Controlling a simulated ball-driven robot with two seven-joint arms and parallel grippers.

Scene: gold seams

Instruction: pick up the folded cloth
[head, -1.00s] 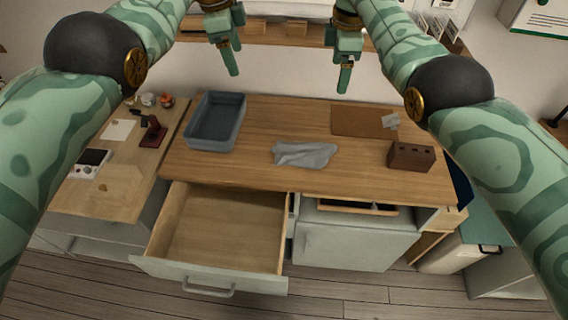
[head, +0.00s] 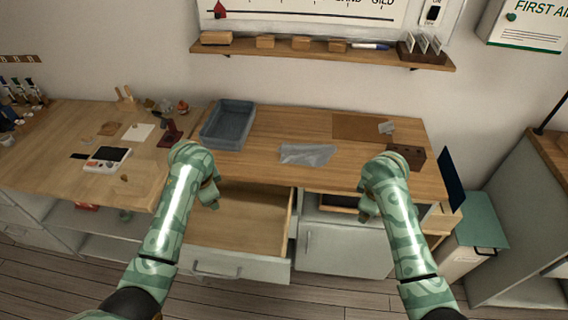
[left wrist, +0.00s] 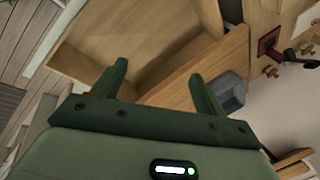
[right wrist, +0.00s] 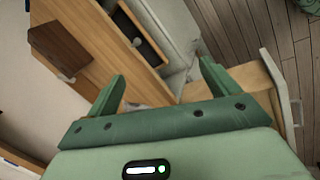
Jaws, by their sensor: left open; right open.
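The folded cloth (head: 307,154) is a pale grey, crumpled-edged flat piece lying on the middle of the wooden worktop (head: 290,122). My left gripper (head: 211,197) is open and empty, over the open drawer, to the left and in front of the cloth. My right gripper (head: 364,206) is open and empty near the worktop's front edge, to the right and in front of the cloth. Both grippers are apart from the cloth. Open fingers also show in the left wrist view (left wrist: 157,70) and the right wrist view (right wrist: 160,70).
An open, empty-looking drawer (head: 240,222) juts out below the worktop. A grey-blue tray (head: 205,143) stands left of the cloth, a brown block with holes (head: 408,156) to the right. A brown mat (head: 350,126) lies behind. The worktop around the cloth is clear.

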